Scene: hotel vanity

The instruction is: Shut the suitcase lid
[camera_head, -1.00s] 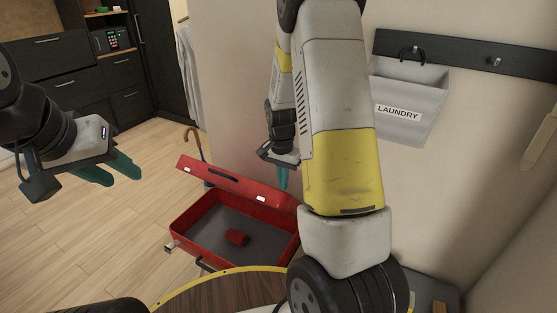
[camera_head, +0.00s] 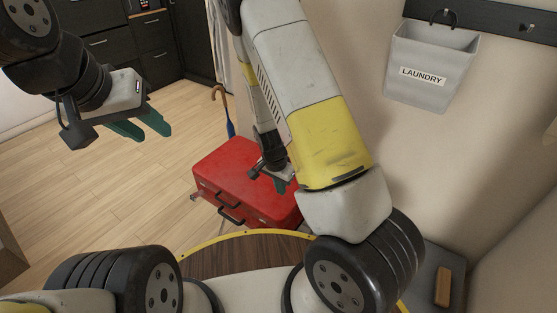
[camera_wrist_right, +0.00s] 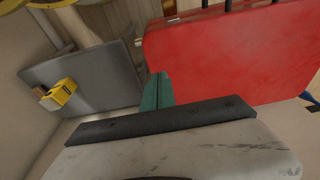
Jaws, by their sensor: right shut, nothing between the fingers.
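The red suitcase (camera_head: 240,172) is on the wooden floor in the head view, with its lid lying down over the base. Its black handle (camera_head: 230,214) is on the near side. The inside is hidden, and I cannot tell whether the latches are fastened. The red lid (camera_wrist_right: 235,60) fills the upper right of the right wrist view. My right gripper (camera_head: 282,186) is shut and empty, by the right part of the lid; its fingers show beside the red surface in the wrist view (camera_wrist_right: 157,92). I cannot tell whether they touch it. My left gripper (camera_head: 142,127) is open and empty, high above the floor.
A grey laundry bag (camera_head: 432,68) hangs from a dark hook rail (camera_head: 480,14) on the right wall. A cane-handled umbrella (camera_head: 228,118) stands behind the suitcase. Dark cabinets (camera_head: 125,45) are at the back. The floor left of the suitcase is clear.

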